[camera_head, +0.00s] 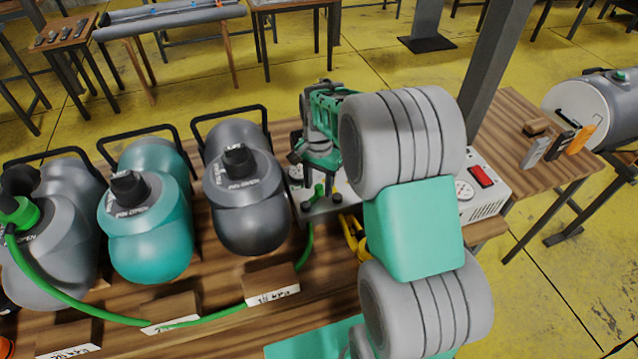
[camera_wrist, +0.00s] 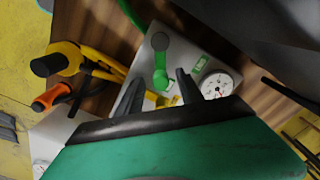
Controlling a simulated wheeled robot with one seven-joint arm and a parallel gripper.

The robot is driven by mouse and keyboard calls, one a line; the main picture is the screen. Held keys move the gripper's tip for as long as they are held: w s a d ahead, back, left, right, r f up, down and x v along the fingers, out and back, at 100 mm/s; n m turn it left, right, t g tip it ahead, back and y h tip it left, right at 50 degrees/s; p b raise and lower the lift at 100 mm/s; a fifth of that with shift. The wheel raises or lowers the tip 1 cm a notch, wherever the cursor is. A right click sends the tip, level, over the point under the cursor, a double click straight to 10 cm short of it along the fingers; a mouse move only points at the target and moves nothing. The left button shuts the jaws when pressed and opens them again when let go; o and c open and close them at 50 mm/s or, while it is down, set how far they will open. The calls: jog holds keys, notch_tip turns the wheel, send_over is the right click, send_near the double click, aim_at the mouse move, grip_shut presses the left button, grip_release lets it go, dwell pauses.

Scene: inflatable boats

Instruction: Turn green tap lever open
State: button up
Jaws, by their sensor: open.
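The green tap lever (camera_wrist: 160,62) runs from a grey round knob down to a green end on a pale grey panel (camera_wrist: 205,55). In the head view part of the lever (camera_head: 318,190) shows at the panel's near left, below my gripper (camera_head: 321,201). In the wrist view the two dark fingers of my gripper (camera_wrist: 159,77) are apart, with the lever's green end between their tips in the picture. I cannot tell whether they touch it. A green hose (camera_head: 309,245) shows below the tap in the head view.
A dial gauge (camera_wrist: 217,85) sits right of the lever. A yellow-handled tool (camera_wrist: 90,62) and an orange-handled tool (camera_wrist: 52,97) lie left of the panel. A red switch (camera_head: 482,176) is at right.

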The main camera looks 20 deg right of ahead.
aim_at(319, 187)
jog(key=shift+r, duration=0.1)
notch_tip(319, 187, up, 8)
jog(key=shift+f+b, duration=0.2)
jog(key=shift+b, duration=0.4)
